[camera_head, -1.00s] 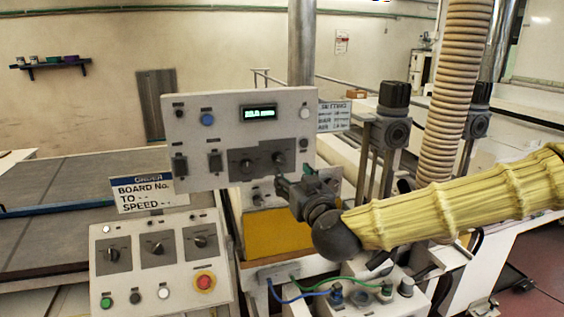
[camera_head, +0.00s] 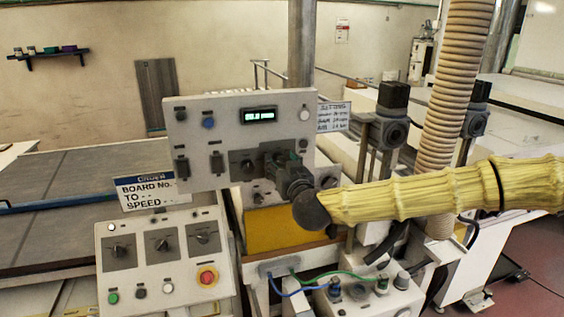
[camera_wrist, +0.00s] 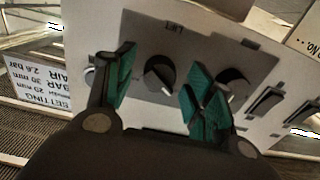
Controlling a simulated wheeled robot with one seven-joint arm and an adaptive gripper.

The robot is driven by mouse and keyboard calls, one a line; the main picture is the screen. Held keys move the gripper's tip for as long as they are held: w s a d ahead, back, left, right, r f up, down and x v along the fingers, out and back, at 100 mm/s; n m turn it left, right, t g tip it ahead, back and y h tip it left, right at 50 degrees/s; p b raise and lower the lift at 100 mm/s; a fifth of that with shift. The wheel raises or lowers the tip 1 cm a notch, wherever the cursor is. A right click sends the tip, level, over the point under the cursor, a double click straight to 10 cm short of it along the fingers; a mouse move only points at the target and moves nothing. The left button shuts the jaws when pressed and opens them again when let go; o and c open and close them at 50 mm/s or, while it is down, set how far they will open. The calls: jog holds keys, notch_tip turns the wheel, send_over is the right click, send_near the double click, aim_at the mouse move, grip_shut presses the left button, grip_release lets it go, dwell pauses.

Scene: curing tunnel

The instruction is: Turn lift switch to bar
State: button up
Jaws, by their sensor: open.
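The lift switch (camera_wrist: 160,75) is a dark rotary knob on a grey plate, with a small label reading LIFT by it in the wrist view. My gripper (camera_wrist: 160,82) is open, with one green-padded finger on each side of this knob. I cannot tell whether the pads touch it. In the head view my gripper (camera_head: 276,163) is at the upright grey control panel (camera_head: 225,110) and hides the right-hand knob. A second knob (camera_head: 243,166) is to its left, and it also shows in the wrist view (camera_wrist: 232,84). The setting the switch points to is unclear.
The panel carries a lit display (camera_head: 258,114) and rocker switches (camera_head: 181,167). A settings sign (camera_head: 333,117) hangs at its right. A lower console (camera_head: 165,262) has several knobs and a red stop button (camera_head: 207,275). A ribbed hose (camera_head: 452,90) stands right.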

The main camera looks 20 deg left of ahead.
jog(key=c, duration=1)
